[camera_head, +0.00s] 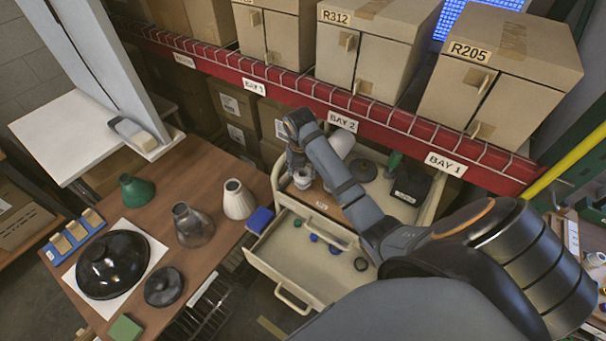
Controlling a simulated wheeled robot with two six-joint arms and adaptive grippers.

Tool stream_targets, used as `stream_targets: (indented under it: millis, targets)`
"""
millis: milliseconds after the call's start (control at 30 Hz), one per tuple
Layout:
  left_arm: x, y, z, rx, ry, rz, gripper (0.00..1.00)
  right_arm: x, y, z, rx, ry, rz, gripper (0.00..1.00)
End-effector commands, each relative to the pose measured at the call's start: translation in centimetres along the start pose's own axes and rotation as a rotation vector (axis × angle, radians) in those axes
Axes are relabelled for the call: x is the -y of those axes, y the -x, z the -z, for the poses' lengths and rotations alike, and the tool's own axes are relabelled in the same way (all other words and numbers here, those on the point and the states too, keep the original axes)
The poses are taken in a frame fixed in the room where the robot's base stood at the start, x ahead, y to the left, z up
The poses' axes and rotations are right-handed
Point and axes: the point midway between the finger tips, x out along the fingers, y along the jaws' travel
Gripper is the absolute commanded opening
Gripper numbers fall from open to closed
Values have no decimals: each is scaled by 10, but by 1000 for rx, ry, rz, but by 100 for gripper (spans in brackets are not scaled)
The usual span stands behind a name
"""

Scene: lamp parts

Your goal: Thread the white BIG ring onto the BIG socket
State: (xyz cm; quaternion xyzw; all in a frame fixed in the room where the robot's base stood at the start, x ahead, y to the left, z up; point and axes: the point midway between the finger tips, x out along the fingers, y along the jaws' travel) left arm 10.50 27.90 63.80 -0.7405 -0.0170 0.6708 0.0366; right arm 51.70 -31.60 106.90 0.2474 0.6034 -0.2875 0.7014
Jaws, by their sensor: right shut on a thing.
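My right gripper (299,170) is over the left part of the cart's top, pointing down. It is shut on a small white piece (302,181), which looks like the white BIG ring. The gripper and wrist partly hide it. I cannot make out the BIG socket for certain; my right forearm covers part of the cart top. I cannot tell whether the ring touches anything below it. My left gripper is not in view.
The cream cart (274,249) has an open drawer with small blue and dark rings. A white rounded shade (341,144) and a black box (411,185) are on its top. The brown table (215,243) holds several shades. A red shelf beam (300,88) runs behind.

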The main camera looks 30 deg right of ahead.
Motion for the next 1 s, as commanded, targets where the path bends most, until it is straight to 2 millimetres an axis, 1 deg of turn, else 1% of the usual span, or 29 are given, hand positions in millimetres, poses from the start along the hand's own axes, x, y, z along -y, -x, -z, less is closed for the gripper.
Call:
stream_targets:
  millis: [1000]
  targets:
    - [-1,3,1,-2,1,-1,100,0,-9,2,0,0,0,34]
